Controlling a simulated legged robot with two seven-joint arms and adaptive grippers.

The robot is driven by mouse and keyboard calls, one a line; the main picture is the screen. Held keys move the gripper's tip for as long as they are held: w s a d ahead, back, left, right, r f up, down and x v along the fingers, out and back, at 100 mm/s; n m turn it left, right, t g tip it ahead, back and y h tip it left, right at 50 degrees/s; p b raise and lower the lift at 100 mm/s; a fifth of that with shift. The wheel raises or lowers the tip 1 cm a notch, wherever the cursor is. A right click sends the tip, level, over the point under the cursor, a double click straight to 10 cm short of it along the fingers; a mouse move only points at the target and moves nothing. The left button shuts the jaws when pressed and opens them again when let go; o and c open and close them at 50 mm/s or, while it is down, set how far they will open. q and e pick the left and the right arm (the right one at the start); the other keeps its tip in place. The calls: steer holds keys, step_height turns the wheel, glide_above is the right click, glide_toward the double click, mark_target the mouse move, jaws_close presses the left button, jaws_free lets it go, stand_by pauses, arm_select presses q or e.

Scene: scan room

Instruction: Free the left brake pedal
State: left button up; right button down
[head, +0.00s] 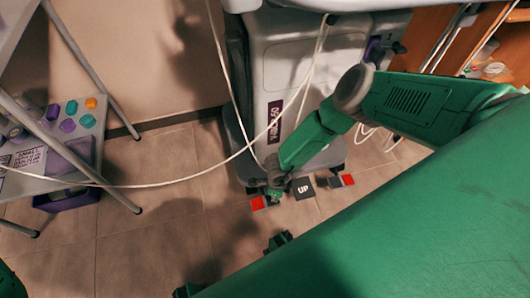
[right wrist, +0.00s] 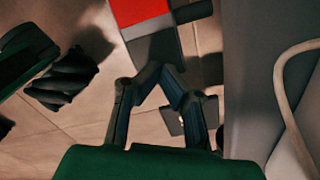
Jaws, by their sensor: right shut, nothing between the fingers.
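The left brake pedal (head: 262,202), with a red part and dark grey parts, is low at the front left of the grey machine (head: 290,75). In the right wrist view its red and grey top (right wrist: 140,12) is just beyond my fingertips. My right gripper (head: 275,192) reaches down beside the pedal. It also shows in the right wrist view (right wrist: 158,70), with its fingers together and empty, at the pedal's grey edge. I cannot tell whether they touch. The gripper hides part of the pedal in the head view.
A dark UP pedal (head: 303,188) and another red and grey pedal (head: 342,181) are to the right. A pale cable (head: 195,178) hangs across in front of the machine. A metal-legged table (head: 60,178) with coloured pieces stands left. Tiled floor between is clear.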

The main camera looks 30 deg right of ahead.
steer(key=shift+f, duration=0.85)
steer(key=shift+r+p, duration=2.85)
steer(key=shift+r, duration=0.7)
steer(key=shift+s+f, duration=0.1)
